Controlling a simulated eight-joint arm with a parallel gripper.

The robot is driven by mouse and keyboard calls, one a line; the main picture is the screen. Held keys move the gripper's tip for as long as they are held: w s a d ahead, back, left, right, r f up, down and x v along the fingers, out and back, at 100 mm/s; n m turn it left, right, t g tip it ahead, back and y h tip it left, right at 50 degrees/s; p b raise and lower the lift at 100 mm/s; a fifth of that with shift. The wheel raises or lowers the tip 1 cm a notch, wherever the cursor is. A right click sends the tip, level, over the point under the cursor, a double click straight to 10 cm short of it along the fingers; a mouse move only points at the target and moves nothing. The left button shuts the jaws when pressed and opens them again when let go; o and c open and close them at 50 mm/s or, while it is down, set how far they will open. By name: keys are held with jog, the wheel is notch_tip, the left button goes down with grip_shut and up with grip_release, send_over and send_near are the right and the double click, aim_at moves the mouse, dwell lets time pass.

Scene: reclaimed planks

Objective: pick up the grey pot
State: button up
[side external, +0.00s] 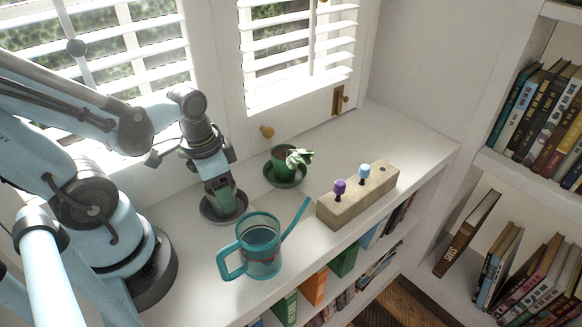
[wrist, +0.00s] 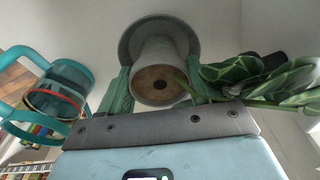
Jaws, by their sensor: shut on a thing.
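The grey pot (wrist: 165,52) shows in the wrist view between the two green fingers of my gripper (wrist: 157,92). Brown soil with a dark spot shows in its round opening. My gripper is shut on the pot. A grey saucer (wrist: 128,48) shows beyond the pot. In the side view my gripper (side external: 221,192) points down over the saucer (side external: 240,210), and its fingers hide most of the pot. I cannot tell whether the pot touches the saucer.
A teal watering can (side external: 262,262) stands close in front, its spout pointing right. A green pot (side external: 283,170) with a leafy plant sits on a green saucer behind right. A wooden block (side external: 345,207) with purple and blue knobs lies right. Windows stand behind; the shelf's front edge is near.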

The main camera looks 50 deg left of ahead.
jog(key=shift+r, duration=0.1)
notch_tip(320, 180, up, 13)
dwell(1.2)
jog(key=shift+f, duration=0.25)
notch_tip(320, 180, down, 9)
jog(key=n, duration=0.3)
jog(key=shift+w+r+n, duration=0.1)
jog(key=shift+r+n, duration=0.05)
jog(key=shift+n, duration=0.25)
jog(key=shift+f, duration=1.7)
